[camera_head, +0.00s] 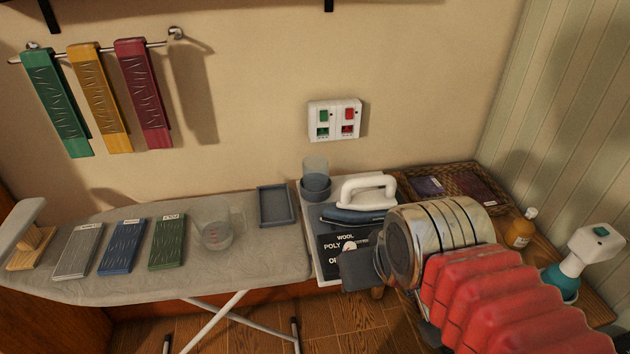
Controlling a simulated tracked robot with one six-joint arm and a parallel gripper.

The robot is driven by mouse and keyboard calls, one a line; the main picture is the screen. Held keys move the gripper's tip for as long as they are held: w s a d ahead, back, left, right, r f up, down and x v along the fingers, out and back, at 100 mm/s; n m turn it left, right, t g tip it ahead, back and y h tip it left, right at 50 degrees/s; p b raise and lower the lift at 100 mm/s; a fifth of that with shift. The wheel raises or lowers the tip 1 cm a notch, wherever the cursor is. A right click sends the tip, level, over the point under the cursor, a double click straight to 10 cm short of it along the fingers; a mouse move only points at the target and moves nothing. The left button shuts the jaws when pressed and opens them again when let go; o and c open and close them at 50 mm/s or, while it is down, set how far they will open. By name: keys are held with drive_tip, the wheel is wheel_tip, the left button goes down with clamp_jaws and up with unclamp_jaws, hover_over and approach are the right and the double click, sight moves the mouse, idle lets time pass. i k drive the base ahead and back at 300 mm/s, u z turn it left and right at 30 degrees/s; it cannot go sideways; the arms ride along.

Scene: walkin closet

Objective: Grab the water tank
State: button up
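A clear, bluish cylinder (315,168), which looks like the water tank, sits in a dark round holder (316,190) at the back left of the iron station (308,240). A white-handled iron (366,192) with a dark body is just right of it. My gripper (362,270) is in front of the station's lower right part, nearer the camera than the tank and apart from it. Only a dark grey finger part shows; my metal wrist and red ribbed arm hide the rest, so its opening cannot be judged.
The ironing board (100,285) on the left bears a clear jug (214,228), an empty grey tray (276,206) and several cloth-like panels. A wicker basket (408,174), an amber bottle (521,230) and a spray bottle (580,262) stand right. A switch panel (335,120) is on the wall.

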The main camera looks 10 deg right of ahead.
sight(315, 168)
drive_tip(key=u, duration=1.9)
drive_tip(key=i, duration=1.4)
drive_tip(key=z, duration=1.5)
